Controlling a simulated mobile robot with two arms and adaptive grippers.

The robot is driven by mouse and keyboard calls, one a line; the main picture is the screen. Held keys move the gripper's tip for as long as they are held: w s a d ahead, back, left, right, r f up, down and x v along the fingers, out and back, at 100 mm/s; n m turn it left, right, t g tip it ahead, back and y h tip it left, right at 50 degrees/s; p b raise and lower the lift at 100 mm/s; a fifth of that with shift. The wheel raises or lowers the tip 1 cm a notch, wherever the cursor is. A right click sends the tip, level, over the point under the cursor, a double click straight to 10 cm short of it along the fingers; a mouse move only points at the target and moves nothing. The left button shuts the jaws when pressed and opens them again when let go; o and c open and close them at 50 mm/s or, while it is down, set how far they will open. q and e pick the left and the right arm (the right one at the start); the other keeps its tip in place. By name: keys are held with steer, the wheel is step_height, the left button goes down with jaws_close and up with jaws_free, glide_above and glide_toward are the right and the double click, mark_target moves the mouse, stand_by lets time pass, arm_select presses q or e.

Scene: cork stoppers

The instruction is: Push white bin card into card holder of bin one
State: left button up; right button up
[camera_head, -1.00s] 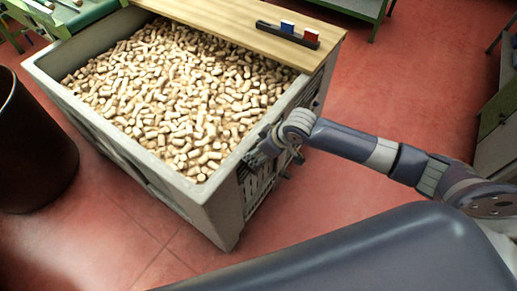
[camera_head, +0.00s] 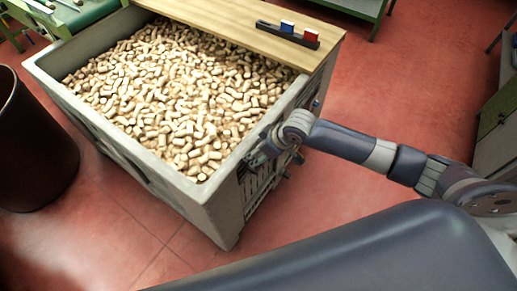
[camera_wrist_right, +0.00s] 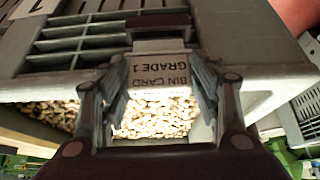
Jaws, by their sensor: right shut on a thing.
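The bin (camera_head: 215,215) is a large grey crate full of corks, standing on the red floor. My right gripper (camera_head: 268,150) is at the bin's right side wall, just below the rim. In the right wrist view the gripper (camera_wrist_right: 160,85) is shut on the white bin card (camera_wrist_right: 158,78), whose print "BIN CARD GRADE 1" appears upside down. The card's far edge is at the dark card holder (camera_wrist_right: 158,20) on the slatted bin wall. I cannot tell how deep the card sits in it. In the head view the gripper hides card and holder. My left gripper is not in view.
A wooden board (camera_head: 235,25) lies across the bin's far end, with a small dark rack (camera_head: 288,34) holding a blue and a red item. A dark round barrel (camera_head: 35,145) stands left of the bin. Open red floor (camera_head: 400,90) lies to the right.

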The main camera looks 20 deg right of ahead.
steer(key=shift+f+b, duration=0.55)
steer(key=shift+f, duration=1)
stand_by(1.6)
steer(key=o, duration=1.1)
steer(key=shift+r, duration=0.1)
steer(key=v, duration=1.2)
